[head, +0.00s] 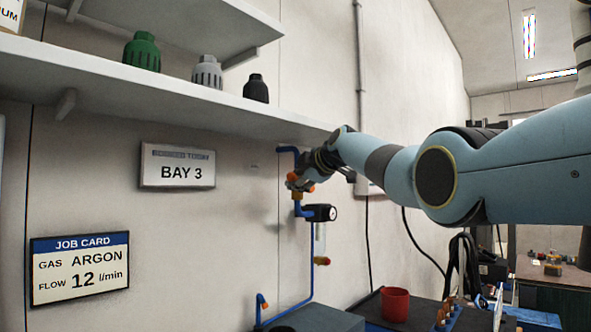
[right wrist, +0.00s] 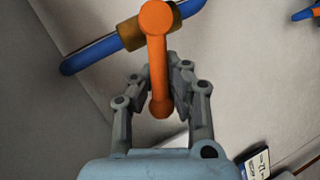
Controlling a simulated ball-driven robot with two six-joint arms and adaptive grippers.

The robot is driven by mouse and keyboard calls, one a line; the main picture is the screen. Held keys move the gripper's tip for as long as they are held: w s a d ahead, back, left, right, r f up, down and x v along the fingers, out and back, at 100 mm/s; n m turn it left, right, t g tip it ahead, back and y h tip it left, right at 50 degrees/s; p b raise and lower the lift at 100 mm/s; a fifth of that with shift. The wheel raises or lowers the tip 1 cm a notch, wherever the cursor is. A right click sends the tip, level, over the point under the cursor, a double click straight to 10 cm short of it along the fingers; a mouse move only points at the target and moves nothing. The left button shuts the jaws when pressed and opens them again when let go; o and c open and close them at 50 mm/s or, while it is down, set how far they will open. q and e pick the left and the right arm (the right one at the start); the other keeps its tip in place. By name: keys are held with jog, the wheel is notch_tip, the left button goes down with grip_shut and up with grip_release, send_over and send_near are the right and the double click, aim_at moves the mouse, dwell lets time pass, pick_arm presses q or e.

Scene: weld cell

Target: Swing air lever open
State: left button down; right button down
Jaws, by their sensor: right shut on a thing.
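The air lever (right wrist: 157,55) is an orange bar with a round hub, mounted on a brass valve body (right wrist: 129,33) in a blue pipe (right wrist: 88,54). In the right wrist view the lever points down toward my gripper, at a steep angle across the pipe. My right gripper (right wrist: 162,85) has its fingers on both sides of the lever's free end and is shut on it. In the head view my right gripper (head: 303,178) is at the wall and covers most of the valve; orange parts show around it. My left gripper is not in view.
Below the valve hangs a regulator (head: 320,212) with a gauge and flow tube. A shelf (head: 190,103) with several caps runs above the arm. A red cup (head: 395,304) stands on the bench below.

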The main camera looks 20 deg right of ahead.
jog(key=shift+w+d+r+m+p, duration=0.15)
jog(key=shift+r+m+p, duration=0.25)
jog(key=shift+r+p, duration=0.2)
jog(key=shift+f, duration=0.1)
jog(key=c, duration=1.3)
grip_release()
jog(key=shift+d+f, duration=0.1)
jog(key=shift+o, duration=0.2)
jog(key=shift+s, duration=0.2)
jog(key=v, duration=1.1)
jog(key=shift+s+d+r, duration=0.25)
jog(key=shift+r, duration=0.05)
